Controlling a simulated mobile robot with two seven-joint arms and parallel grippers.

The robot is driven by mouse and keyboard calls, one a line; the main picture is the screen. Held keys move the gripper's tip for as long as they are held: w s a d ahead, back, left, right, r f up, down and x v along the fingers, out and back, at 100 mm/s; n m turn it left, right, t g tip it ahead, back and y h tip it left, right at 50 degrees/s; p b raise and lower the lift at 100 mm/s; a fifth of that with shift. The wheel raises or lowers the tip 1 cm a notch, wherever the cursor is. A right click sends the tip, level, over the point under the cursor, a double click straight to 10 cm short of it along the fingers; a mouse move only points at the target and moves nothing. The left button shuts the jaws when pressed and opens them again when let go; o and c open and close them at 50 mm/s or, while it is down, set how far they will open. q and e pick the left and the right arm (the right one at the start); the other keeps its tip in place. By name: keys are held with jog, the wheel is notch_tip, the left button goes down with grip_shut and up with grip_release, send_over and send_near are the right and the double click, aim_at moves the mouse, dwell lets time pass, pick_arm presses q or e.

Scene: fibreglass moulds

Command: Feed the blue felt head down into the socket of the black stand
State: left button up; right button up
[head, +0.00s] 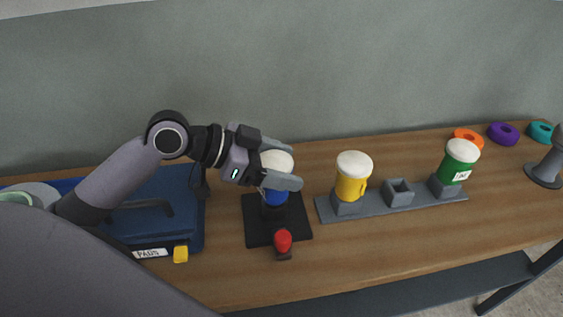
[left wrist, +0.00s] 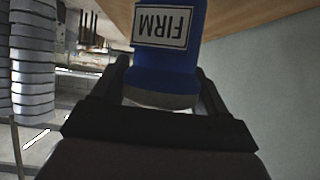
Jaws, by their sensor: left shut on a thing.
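The blue felt head (head: 274,196) has a white felt top and sits between the fingers of my left gripper (head: 291,166), which is shut on it. In the left wrist view the blue head (left wrist: 168,68) shows a white label reading FIRM, with a finger on each side. The head is held roughly upright directly over the black stand (head: 257,231). The stand has a flat square base and a red knob (head: 283,239) at its front. The socket is hidden behind the head and gripper, so I cannot tell how far the head is in it. My right gripper is not in view.
A grey rack (head: 398,194) to the right holds a yellow head (head: 351,184) and a green head (head: 458,168), with an empty socket between. Orange, purple and teal rings lie at the back right, near a grey stand (head: 545,172). A blue case labelled PADS (head: 190,220) lies left.

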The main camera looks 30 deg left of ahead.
pick_arm(q)
jog(key=shift+f+b, duration=0.35)
jog(key=shift+f, duration=0.15)
jog(key=o, duration=1.3)
jog(key=b+v, duration=0.1)
jog(key=v, duration=0.4)
jog(key=shift+f, duration=0.15)
jog(key=shift+v, duration=1.15)
